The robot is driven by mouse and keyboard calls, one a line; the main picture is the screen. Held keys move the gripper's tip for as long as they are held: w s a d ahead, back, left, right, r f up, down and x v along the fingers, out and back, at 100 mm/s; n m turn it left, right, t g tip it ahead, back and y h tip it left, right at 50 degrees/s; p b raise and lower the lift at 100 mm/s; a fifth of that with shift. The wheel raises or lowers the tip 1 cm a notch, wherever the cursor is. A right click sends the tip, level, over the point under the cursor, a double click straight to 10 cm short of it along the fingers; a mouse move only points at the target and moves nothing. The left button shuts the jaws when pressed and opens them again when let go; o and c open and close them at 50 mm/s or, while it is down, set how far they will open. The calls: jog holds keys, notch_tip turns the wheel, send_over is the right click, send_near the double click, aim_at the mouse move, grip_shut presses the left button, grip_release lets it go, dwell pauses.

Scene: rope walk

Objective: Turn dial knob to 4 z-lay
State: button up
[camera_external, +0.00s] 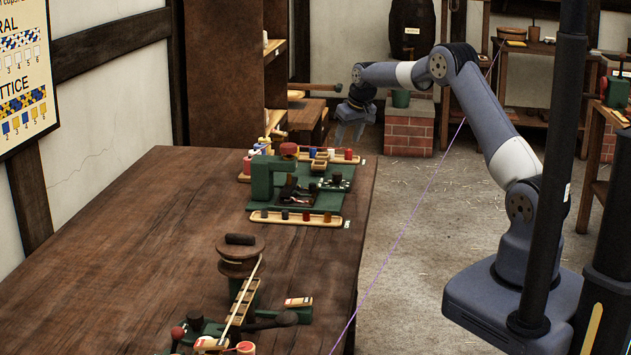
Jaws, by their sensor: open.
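A green machine (263,178) stands on a green base near the far right part of the wooden table. A small plate with dark knobs (336,181) sits at its right side. This may be the dial, but its marks and setting are too small to read. My gripper (349,137) hangs from the outstretched arm, fingers pointing down, past the table's far right corner. It is open with nothing visible between the fingers. It is apart from the machine, and appears above and beyond it.
A tray of spools (347,158) lies behind the machine, and another tray (270,217) in front. A wooden reel (241,250) and tools stand at the near end of the table (140,240). The table's left part is clear. A purple cord (404,236) crosses beside the table.

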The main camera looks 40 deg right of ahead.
aim_at(339, 173)
jog(key=x, duration=0.4)
jog(key=p+x, duration=0.1)
jog(key=x, duration=0.3)
jog(key=p+x, duration=0.1)
jog(key=x, duration=0.3)
jog(key=shift+s+f, duration=0.15)
jog(key=shift+f, duration=0.3)
jog(key=c, duration=1)
jog(key=shift+o, duration=0.2)
